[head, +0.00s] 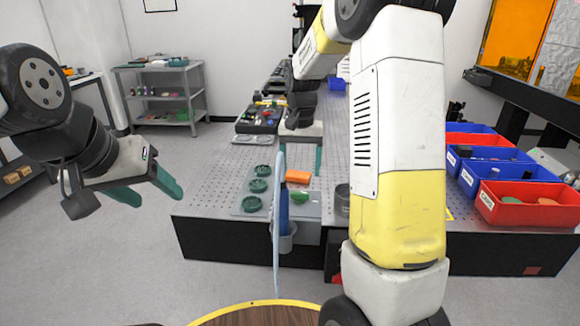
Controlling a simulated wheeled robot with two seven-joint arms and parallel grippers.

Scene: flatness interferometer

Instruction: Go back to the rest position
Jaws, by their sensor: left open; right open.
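My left gripper (159,200) hangs over the open floor at the left, its two green fingers apart with nothing between them. My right arm reaches across the middle of the view, in front of the table. My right gripper (300,158) points down above the perforated table (218,180), near an orange block (298,177). One green finger of it shows clearly; the other is hard to make out, and I see nothing held. A thin pale-blue upright piece (278,245) stands in front of the table, partly overlapping the view below the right gripper.
Green round pieces (259,186) lie on a plate at the table's left. Blue bins (497,176) and red bins (520,208) stand at the right. A grey shelf (165,99) is at the back left.

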